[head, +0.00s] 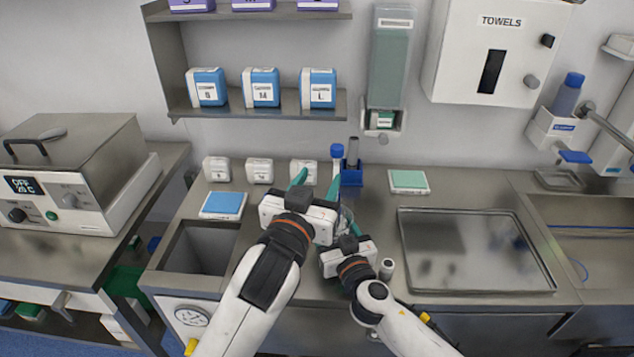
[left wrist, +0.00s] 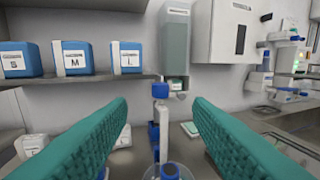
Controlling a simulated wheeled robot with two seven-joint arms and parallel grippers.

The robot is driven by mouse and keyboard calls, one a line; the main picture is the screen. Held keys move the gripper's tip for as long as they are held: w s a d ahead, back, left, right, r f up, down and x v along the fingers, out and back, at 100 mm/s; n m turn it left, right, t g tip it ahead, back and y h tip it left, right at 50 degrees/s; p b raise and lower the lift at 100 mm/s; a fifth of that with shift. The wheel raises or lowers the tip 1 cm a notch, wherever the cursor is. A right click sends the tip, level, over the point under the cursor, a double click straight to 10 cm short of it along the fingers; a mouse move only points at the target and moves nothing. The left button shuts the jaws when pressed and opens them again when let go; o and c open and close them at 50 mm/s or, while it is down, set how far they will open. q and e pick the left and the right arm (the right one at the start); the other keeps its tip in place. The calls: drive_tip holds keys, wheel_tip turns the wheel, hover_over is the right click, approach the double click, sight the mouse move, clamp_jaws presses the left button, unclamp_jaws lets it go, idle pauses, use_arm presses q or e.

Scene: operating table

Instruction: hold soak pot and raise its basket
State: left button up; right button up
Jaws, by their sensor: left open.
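The soak pot (left wrist: 153,175) shows only in part at the bottom of the left wrist view, as a clear round rim with a blue piece (left wrist: 170,170) inside, perhaps the basket's handle. In the head view a bit of the clear pot (head: 347,217) shows between my two grippers; the rest is hidden. My left gripper (head: 317,181) is open, its teal fingers apart and empty, above and behind the pot. It also shows in the left wrist view (left wrist: 160,105). My right gripper (head: 344,226) is low at the pot; its fingers are mostly hidden, so I cannot tell its grip.
A blue holder (head: 351,174) with upright items stands behind the pot. A small grey cylinder (head: 386,269) stands right of my right gripper. A metal tray (head: 475,284) lies to the right, an open bin (head: 201,247) to the left. A shelf (head: 262,110) with blue boxes hangs above.

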drive_tip(key=o, duration=1.3)
drive_tip(key=shift+s, duration=0.1)
